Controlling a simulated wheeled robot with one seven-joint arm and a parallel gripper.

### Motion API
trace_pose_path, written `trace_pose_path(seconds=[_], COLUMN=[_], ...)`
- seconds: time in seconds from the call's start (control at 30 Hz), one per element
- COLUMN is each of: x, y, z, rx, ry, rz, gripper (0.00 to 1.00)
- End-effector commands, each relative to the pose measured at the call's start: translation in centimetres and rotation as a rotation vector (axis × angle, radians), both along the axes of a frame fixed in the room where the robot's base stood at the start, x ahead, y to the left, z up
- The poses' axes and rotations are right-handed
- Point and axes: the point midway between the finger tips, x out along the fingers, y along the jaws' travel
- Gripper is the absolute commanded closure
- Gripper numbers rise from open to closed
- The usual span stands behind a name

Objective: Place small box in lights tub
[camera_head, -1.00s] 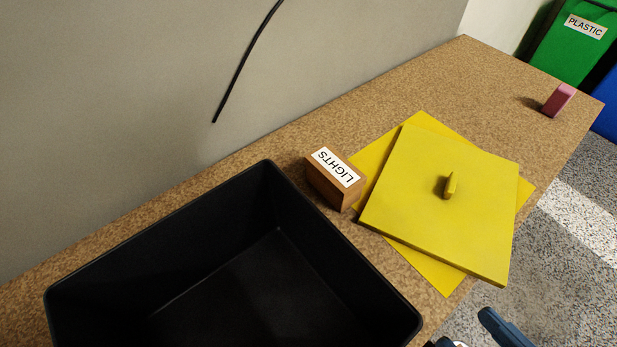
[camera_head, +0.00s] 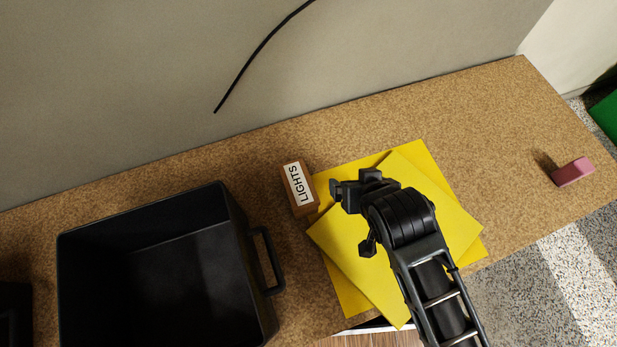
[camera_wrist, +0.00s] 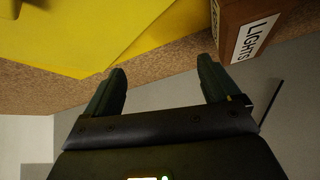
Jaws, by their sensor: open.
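A black open tub (camera_head: 68,285) stands at the left of the counter, with a side handle, and looks empty inside. A wooden block (camera_head: 306,209) with a LIGHTS label stands just right of it; the block also shows at the upper right of the wrist view (camera_wrist: 233,14). A small pink box (camera_head: 573,171) lies alone at the counter's right end. My gripper (camera_head: 352,217) is over the yellow lid, right of the wooden block. In the wrist view my gripper (camera_wrist: 162,78) is open, with nothing between its fingers.
A yellow lid (camera_head: 335,228) lies on a yellow sheet (camera_head: 430,165) beneath my arm. The counter (camera_head: 490,125) is clear between the lid and the pink box. A grey wall (camera_head: 130,85) runs behind; a green bin (camera_head: 607,115) stands at the right edge.

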Motion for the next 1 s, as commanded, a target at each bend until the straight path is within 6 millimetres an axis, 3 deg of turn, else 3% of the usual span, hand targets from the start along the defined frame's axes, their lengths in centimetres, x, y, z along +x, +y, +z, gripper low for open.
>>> trace_pose_path(seconds=[0.03, 0.1, 0.3, 0.37, 1.0], x=[1.4, 2.5, 1.5, 1.2, 3.4], y=[1.5, 3.2, 9.0, 9.9, 10.9], z=[1.8, 2.4, 0.1, -0.2, -6.8], rx=[-0.006, -0.022, -0.086, -0.098, -0.104], ry=[0.024, 0.066, 0.182, 0.2, 0.21], rz=[0.016, 0.035, 0.198, 0.227, 0.245], gripper=[0.11, 0.11, 0.11, 0.11, 0.11])
